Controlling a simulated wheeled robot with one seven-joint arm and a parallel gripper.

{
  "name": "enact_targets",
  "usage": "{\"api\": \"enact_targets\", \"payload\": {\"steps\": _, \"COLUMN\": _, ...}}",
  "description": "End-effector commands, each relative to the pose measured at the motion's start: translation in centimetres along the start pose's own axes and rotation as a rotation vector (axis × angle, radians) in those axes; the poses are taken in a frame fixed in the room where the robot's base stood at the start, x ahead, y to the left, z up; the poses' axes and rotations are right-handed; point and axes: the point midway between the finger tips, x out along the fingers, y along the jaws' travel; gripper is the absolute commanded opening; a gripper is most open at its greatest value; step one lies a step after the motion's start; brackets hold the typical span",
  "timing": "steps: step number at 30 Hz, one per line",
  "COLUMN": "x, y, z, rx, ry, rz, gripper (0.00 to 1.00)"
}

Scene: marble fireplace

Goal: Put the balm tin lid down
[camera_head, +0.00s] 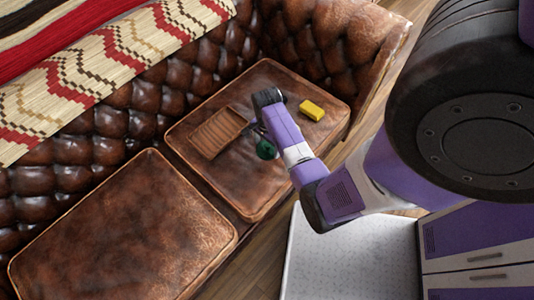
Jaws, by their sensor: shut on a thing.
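My gripper (259,131) is low over the right seat cushion of the brown leather sofa, partly hidden behind my own wrist. A small dark green round thing (266,150) shows right at its fingertips and looks like the balm tin lid. My gripper is shut on it. The view is too small to tell whether the green thing touches the cushion or hangs just above it. I cannot make out a separate balm tin.
A brown slatted tray (217,132) lies on the right cushion (205,180), just left of my gripper. A yellow block (312,110) lies to the right. The cushion's front part is bare. The left cushion (125,235) is empty. A patterned throw (85,75) covers the backrest.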

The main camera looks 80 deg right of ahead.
Motion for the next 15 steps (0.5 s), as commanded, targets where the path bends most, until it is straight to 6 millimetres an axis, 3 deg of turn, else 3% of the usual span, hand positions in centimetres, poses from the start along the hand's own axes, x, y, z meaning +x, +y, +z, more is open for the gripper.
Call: {"api": "enact_targets", "payload": {"steps": 15, "x": 5.2, "y": 0.0, "z": 0.0, "rx": -0.001, "ry": 0.001, "rz": 0.0, "gripper": 0.4}}
